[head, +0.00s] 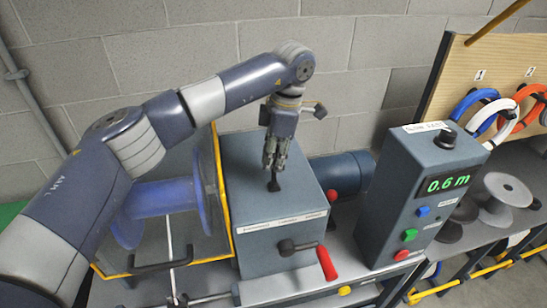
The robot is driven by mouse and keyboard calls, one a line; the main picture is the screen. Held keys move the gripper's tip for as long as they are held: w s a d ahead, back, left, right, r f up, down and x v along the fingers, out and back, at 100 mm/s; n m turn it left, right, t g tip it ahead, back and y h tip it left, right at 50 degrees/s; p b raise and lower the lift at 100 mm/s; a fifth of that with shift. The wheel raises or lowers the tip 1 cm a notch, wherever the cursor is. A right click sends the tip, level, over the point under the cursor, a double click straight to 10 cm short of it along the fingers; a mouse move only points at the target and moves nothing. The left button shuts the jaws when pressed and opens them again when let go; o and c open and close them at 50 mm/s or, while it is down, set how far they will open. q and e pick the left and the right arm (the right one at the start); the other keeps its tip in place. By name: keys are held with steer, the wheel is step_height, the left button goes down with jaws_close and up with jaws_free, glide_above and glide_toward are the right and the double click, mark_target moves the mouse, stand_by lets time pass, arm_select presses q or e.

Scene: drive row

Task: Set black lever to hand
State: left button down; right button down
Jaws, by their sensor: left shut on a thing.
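The black lever (273,185) stands up from the top of a grey gearbox-like housing (285,245). My left gripper (273,167) points down over it and is shut on its upper part, so the fingers hide the lever's top. Lettering runs along the upper front edge of the housing, too small to read. Which mark the lever stands at cannot be told. My right gripper is not in view.
A crank with a red handle (327,263) sticks out at the housing's front. A blue spool (150,205) sits behind a yellow frame at left. A control box (402,195) reading 0.6 m stands at right. Coloured cable coils (507,112) hang beyond it.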

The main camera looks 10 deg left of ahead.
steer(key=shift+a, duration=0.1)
arm_select(q)
steer(key=c, duration=1.2)
jaws_free()
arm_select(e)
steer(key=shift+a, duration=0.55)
arm_select(q)
steer(key=shift+r, duration=0.3)
steer(key=r, duration=0.3)
steer(key=d+r, duration=0.1)
steer(key=r, duration=0.3)
steer(key=d+r, duration=0.1)
steer(key=r, duration=0.3)
steer(key=shift+w+r, duration=0.15)
steer(key=shift+w, duration=0.05)
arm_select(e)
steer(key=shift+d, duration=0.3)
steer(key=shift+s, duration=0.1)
